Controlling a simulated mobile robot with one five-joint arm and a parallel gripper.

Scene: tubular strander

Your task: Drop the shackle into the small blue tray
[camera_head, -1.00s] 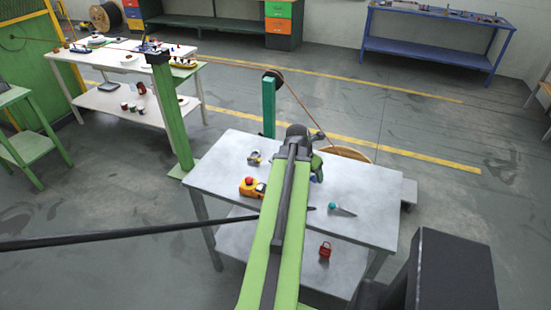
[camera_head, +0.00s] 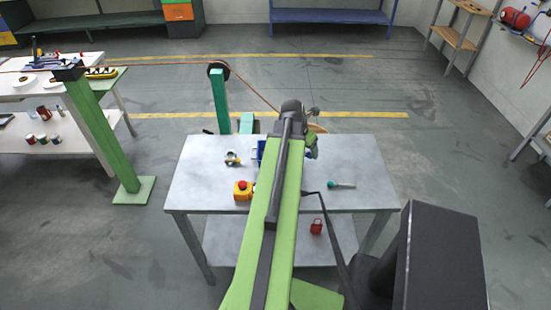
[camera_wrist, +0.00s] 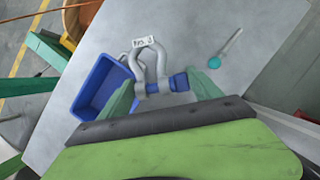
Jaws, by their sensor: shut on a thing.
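The shackle (camera_wrist: 161,67) is a grey metal bow with a blue pin and a white tag marked "No. 3" in the wrist view. My gripper (camera_wrist: 160,92) is shut on it, with a green finger at each side near the pin end. The small blue tray (camera_wrist: 84,106) is just left of the shackle in the wrist view, on the grey table, and its visible inside looks empty. In the head view a bit of the blue tray (camera_head: 261,150) shows beside my arm. My arm hides the shackle and fingertips there.
The grey table (camera_head: 200,180) also bears a yellow box with a red button (camera_head: 243,189), a small grey-and-yellow item (camera_head: 232,158) and a teal-handled tool (camera_head: 341,184). A red padlock-like item (camera_head: 316,227) is on the lower shelf. A green post (camera_head: 219,102) stands behind the table.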

